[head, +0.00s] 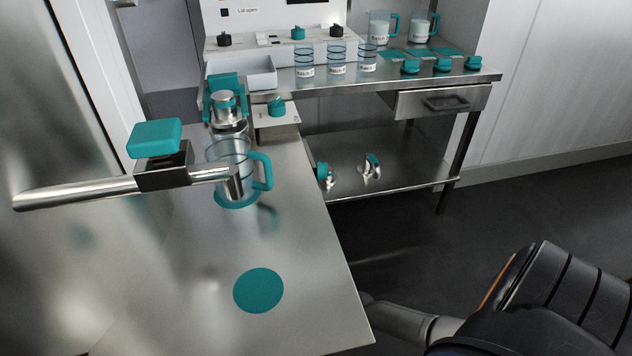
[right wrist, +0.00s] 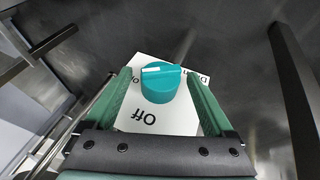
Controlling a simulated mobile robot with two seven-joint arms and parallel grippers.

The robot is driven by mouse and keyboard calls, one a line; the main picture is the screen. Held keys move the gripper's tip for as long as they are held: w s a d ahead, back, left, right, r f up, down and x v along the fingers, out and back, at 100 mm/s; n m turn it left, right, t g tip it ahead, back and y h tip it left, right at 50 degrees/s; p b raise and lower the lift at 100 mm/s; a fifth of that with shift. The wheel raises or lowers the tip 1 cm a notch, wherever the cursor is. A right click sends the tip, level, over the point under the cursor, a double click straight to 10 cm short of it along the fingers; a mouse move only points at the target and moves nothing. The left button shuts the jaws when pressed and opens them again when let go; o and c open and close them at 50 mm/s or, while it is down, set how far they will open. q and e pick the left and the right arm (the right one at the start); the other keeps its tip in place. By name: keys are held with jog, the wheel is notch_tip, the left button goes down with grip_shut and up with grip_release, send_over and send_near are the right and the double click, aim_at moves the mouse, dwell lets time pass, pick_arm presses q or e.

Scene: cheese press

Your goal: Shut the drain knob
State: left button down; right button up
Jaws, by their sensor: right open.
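In the right wrist view, a teal knob (right wrist: 160,82) stands on a white plate (right wrist: 180,122). The plate has "Off" printed on it, upside down in the picture, below the knob. Other lettering beside the knob is partly covered. The knob's white mark lies near its upper left and not towards "Off". My right gripper (right wrist: 160,88) is open, with one green finger on each side of the knob and gaps visible between. In the head view this knob and my right gripper are hidden; only part of my right arm shows at lower right. My left gripper is not in view.
In the head view, a steel table (head: 310,260) fills the front left, with a glass jug (head: 262,172) under a spout (head: 95,193) and a bare teal disc (head: 258,290). Another teal knob (head: 277,106) sits behind. A back bench holds jars (head: 337,60). Open floor lies right.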

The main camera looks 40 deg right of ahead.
jog(key=shift+a, duration=0.1)
jog(key=c, duration=1.4)
